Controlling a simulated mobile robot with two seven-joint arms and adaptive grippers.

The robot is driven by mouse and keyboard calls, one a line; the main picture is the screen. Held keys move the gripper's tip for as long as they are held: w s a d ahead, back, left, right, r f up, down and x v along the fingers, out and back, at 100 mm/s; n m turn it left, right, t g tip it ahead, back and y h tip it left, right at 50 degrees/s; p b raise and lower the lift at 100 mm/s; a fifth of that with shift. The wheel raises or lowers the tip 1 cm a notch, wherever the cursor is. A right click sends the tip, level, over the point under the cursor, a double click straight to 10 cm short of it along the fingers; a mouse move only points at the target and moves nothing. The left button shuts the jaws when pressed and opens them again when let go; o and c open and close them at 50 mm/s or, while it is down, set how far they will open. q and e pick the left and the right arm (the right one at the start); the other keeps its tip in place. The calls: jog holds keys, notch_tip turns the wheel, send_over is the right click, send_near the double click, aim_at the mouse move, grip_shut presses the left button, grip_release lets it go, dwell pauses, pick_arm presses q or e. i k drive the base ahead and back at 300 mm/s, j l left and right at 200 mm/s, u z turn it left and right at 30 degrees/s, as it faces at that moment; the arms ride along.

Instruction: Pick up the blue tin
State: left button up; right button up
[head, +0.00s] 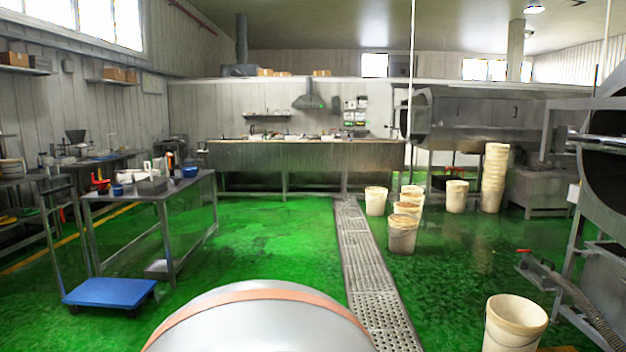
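Two small blue objects stand on the metal table at the left of the head view. One is a small blue cup-like thing (117,189) near the table's front left corner. The other is a rounder blue container (189,171) at the right part of the tabletop. They are too small to tell which is the blue tin. Neither of my grippers is in view.
The metal table (150,197) also holds a grey tray (152,186) and other small items. A blue platform trolley (108,292) stands before it. Green floor is clear right of the table. White buckets (403,234) stand beyond the floor drain (365,260).

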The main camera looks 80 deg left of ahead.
aim_at(117, 189)
jog(key=u, duration=3.75)
